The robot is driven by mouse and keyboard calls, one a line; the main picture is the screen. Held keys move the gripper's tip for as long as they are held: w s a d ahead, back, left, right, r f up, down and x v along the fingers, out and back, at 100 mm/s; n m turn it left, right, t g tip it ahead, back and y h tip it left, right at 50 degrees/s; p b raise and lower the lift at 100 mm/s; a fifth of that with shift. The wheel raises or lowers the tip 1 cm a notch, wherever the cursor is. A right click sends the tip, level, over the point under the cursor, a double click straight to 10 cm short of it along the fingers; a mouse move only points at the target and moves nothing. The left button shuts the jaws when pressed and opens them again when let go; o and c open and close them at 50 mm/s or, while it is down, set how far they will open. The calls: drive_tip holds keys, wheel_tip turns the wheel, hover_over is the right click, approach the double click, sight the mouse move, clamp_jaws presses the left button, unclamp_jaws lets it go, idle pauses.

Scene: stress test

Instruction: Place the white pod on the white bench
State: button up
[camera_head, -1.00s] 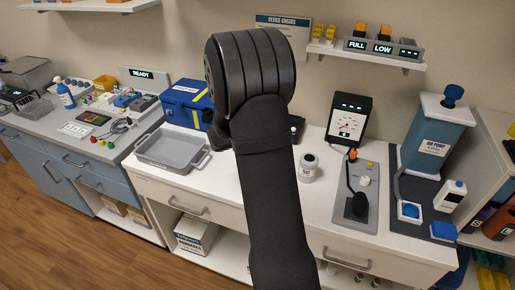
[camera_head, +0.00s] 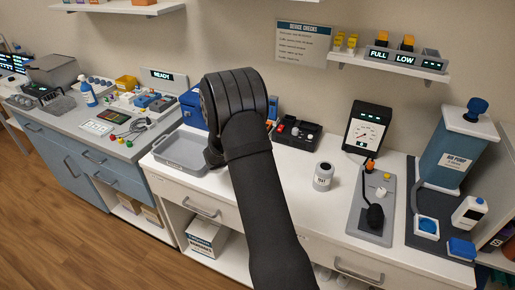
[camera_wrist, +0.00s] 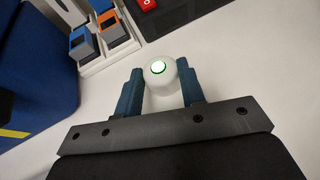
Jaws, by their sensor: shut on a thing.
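The white pod (camera_wrist: 161,74) is a small rounded white body with a lit green ring on top. It sits between the blue fingers of my gripper (camera_wrist: 160,80) in the wrist view, and the gripper is shut on it. The white bench (camera_head: 275,180) runs across the middle of the head view. A pale surface lies behind the pod in the wrist view; I cannot tell whether the pod touches it. In the head view my own arm hides the gripper and pod.
A grey tray (camera_head: 168,163) and a blue case (camera_head: 190,97) are left of my arm. A labelled jar (camera_head: 323,178), a gauge (camera_head: 367,128) and a grey panel (camera_head: 356,217) are to the right. Bare bench shows between arm and jar. A module rack (camera_wrist: 98,62) is upper left in the wrist view.

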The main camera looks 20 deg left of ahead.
drive_tip(key=o, duration=1)
drive_tip(key=shift+f, duration=0.1)
drive_tip(key=shift+s+a+r, duration=0.15)
drive_tip(key=shift+s+r, duration=0.15)
drive_tip(key=v, duration=1.1)
drive_tip(key=shift+s+r, duration=0.1)
drive_tip(key=shift+s, duration=0.05)
